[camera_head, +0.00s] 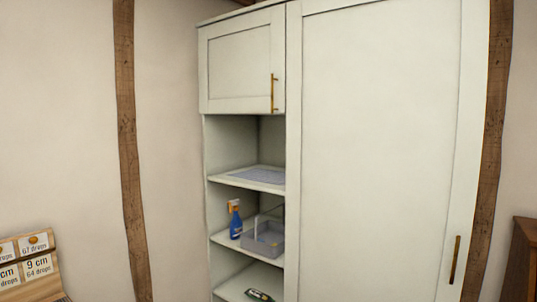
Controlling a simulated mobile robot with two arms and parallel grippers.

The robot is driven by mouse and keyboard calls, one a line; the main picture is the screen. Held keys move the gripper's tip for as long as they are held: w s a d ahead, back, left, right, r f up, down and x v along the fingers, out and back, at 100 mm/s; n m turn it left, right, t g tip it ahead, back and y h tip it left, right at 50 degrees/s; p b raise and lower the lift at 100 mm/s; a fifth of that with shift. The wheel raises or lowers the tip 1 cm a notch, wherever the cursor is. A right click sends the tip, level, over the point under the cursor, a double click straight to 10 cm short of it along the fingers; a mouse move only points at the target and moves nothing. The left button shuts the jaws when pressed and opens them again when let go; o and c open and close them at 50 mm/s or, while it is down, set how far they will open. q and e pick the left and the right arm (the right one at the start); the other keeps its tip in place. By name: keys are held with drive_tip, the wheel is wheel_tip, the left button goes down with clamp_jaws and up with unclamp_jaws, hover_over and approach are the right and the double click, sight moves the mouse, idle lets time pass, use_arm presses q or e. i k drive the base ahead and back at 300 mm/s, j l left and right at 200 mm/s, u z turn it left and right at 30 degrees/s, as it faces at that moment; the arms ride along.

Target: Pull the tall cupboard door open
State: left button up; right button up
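The tall cupboard door (375,150) is a pale, cream-white panel on the right side of the cupboard, and it looks shut. Its upright brass handle (454,259) sits near the door's right edge, low in the view. Neither of my grippers shows in the head view, so no gripper is seen at the handle. The bottom of the door is cut off by the picture's lower edge.
A small upper door (238,68) with a brass handle (274,92) is shut. Brown wooden furniture (520,262) stands at the right edge. A wooden box with cards (30,268) is lower left.

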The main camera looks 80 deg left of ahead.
sight(386, 102)
drive_tip(key=u, duration=2)
